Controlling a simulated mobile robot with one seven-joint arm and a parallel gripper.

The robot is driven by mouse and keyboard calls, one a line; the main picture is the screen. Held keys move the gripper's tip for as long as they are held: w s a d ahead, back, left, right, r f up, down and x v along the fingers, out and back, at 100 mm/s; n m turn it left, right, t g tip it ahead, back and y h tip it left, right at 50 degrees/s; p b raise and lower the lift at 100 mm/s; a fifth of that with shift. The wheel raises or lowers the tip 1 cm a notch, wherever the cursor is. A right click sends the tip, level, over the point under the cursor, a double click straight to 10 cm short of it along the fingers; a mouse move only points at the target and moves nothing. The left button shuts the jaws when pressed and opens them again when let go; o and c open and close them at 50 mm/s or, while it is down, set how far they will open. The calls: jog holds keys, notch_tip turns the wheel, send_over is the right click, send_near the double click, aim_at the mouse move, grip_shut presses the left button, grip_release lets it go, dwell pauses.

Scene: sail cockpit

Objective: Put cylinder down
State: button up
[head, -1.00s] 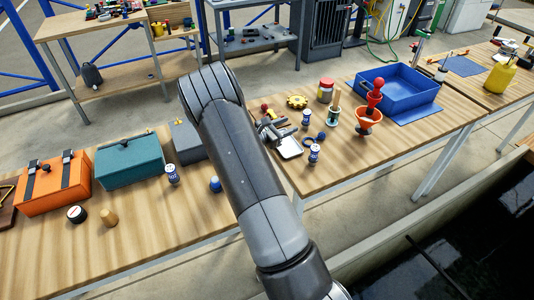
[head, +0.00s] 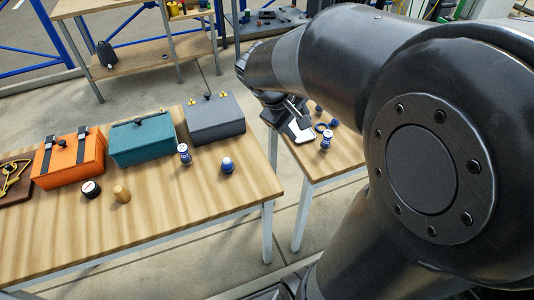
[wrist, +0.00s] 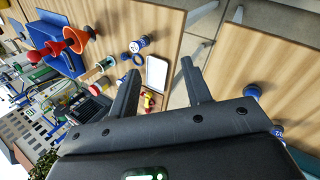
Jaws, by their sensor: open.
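My gripper (wrist: 161,70) is open in the wrist view, with nothing between its two dark fingers. In the head view it hangs near the gap between the two tables, partly hidden by my arm. Several small cylinders are in view, and I cannot tell which one is meant. A blue-and-white cylinder (head: 184,154) stands on the left table, with a blue white-based one (head: 228,165) to its right. A wooden cylinder (head: 121,193) and a black white-topped one (head: 90,189) stand nearer the front. Another blue-and-white cylinder (head: 326,140) stands on the right table.
Orange (head: 70,157), teal (head: 142,137) and grey (head: 214,118) boxes line the back of the left table (head: 170,225); its front is largely clear. A white-faced flat object (head: 301,131) lies on the right table. The wrist view shows an orange funnel (wrist: 75,40) and blue tray (wrist: 62,62).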

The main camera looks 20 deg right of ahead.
jog(key=s+a+r+m+t+y, duration=0.2)
jog(key=s+a+y, duration=0.1)
jog(key=s+a, duration=0.2)
jog(key=s+a+r+m+t+y, duration=0.2)
jog(key=s+a+r, duration=0.1)
jog(key=s+a, duration=0.3)
jog(key=shift+a+t+y, duration=0.4)
jog(key=shift+a, duration=0.25)
jog(key=shift+r, duration=0.1)
dwell(0.3)
